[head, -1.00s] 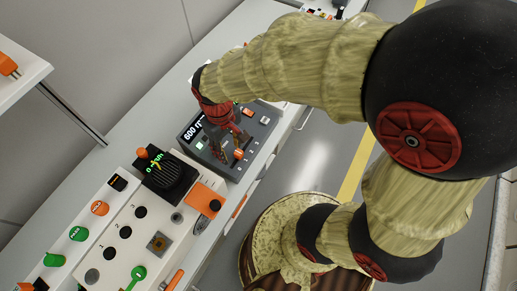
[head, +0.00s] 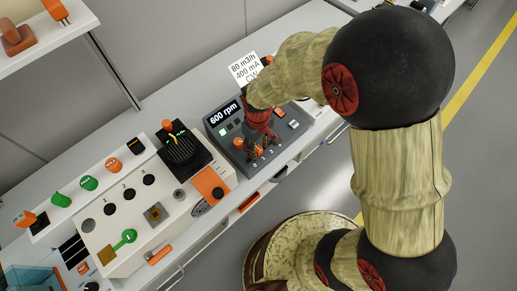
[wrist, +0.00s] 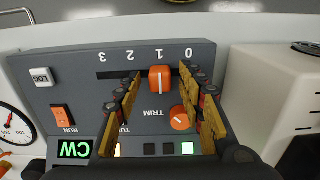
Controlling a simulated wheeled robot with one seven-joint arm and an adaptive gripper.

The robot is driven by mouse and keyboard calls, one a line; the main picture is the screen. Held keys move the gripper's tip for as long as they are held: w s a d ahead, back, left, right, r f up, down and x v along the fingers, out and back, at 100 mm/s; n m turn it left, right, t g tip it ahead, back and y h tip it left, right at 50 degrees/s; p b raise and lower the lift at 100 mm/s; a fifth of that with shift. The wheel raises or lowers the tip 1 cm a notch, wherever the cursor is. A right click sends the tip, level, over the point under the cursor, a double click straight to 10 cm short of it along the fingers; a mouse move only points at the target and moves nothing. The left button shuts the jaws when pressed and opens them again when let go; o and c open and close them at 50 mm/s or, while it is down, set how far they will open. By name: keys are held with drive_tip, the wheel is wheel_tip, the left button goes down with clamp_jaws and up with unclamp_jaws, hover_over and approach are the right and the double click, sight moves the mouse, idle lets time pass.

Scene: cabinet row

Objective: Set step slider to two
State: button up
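The step slider is an orange knob (wrist: 160,78) in a dark slot on a grey control box. In the wrist view, the box is upside down, with marks 0, 1, 2 and 3 running from right to left. The knob lines up with mark 1. My gripper (wrist: 160,72) is open, with one finger on each side of the knob and gaps visible between them. In the head view, my gripper (head: 258,148) is low over the same control box (head: 221,135), and its fingers partly hide the slider.
The wrist view shows an orange TRIM knob (wrist: 181,118) close to the right finger, an orange RUN switch (wrist: 62,118) and a LOCAL button (wrist: 41,77).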

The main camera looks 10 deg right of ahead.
drive_tip(key=shift+f, duration=0.45)
clamp_jaws()
idle(0.3)
idle(0.4)
